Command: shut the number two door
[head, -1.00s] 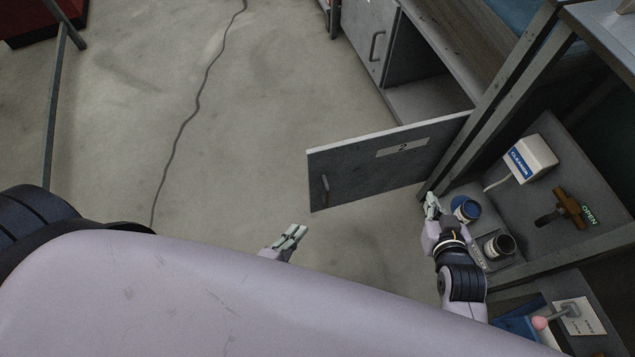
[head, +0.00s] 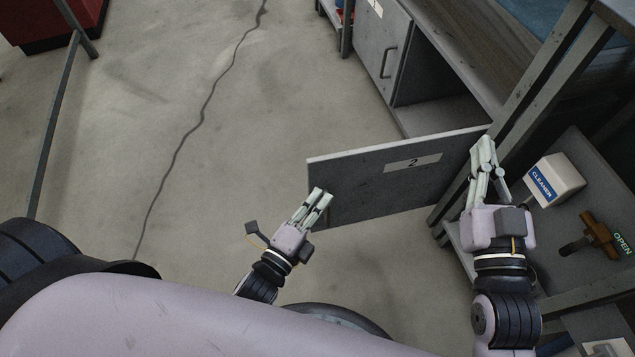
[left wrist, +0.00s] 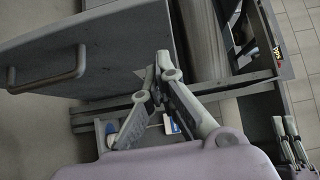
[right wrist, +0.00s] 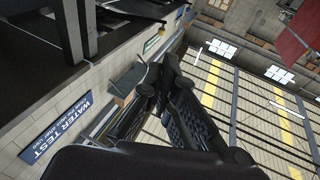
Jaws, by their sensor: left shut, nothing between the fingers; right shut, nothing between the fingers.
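The number two door (head: 375,180) is a grey panel with a white "2" label (head: 412,163). It stands swung open, out from the bench, with its right end at the bench post. My left gripper (head: 321,196) is shut and empty, in front of the door's left end in the head view, where it hides the handle. The left wrist view shows the door (left wrist: 100,45) and its bar handle (left wrist: 50,72), with the fingertips right of the handle. Contact cannot be told. My right gripper (head: 485,143) is shut and empty, over the door's right end by the post.
A grey door with a handle (head: 386,62) and an open compartment (head: 440,112) lie beyond. A white cleaner box (head: 553,180) and a brown valve (head: 597,232) sit on the shelf at right. A black cable (head: 190,135) runs over the clear floor at left.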

